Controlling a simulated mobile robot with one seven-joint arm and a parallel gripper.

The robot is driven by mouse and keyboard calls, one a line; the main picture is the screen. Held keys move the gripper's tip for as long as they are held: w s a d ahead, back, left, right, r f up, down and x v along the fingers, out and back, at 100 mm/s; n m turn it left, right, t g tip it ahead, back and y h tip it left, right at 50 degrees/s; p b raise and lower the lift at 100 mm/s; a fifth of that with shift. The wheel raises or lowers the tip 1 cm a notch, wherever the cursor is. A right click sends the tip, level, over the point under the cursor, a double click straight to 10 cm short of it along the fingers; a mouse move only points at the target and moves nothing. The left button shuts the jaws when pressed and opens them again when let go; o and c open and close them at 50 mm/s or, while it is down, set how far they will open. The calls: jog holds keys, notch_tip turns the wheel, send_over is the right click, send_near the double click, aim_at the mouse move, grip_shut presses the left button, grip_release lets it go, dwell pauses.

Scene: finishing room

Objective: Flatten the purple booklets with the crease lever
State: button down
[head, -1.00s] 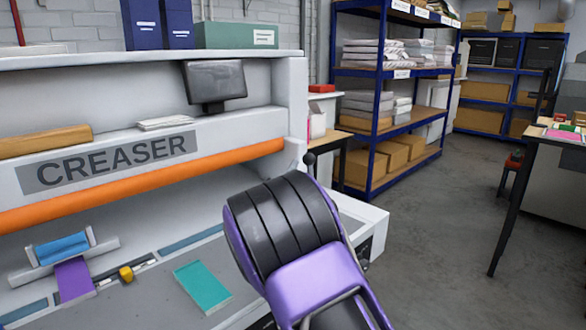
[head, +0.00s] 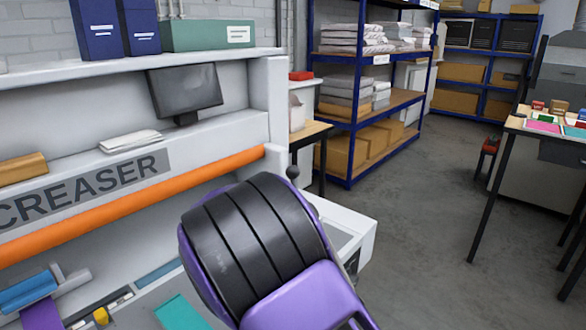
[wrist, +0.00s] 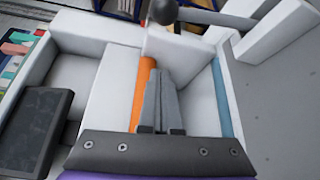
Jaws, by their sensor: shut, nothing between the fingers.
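A purple booklet (head: 41,314) lies on the creaser bed at the lower left of the head view, below a blue roller piece; the frame edge cuts it off. The crease lever's dark ball knob (head: 292,172) stands at the creaser's right end, just beyond my arm. In the wrist view the knob (wrist: 163,11) and its grey rod (wrist: 215,18) show at the top. My gripper (wrist: 160,82) is shut and empty, its fingers pointing toward the knob but apart from it in the picture. My arm hides the gripper in the head view.
The creaser (head: 190,140) fills the left, with an orange bar (head: 130,203) along its front. A teal booklet (head: 182,313) lies on the bed. Blue shelving (head: 350,100) stands behind. A table with coloured items (head: 548,128) is at right; the floor between is clear.

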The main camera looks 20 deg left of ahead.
dwell(0.3)
jog(key=w+d+b, duration=0.1)
jog(key=w+d, duration=0.1)
jog(key=w, duration=0.7)
jog(key=shift+d, duration=0.3)
dwell(0.3)
jog(key=shift+f+b, duration=0.1)
jog(key=shift+b, duration=0.25)
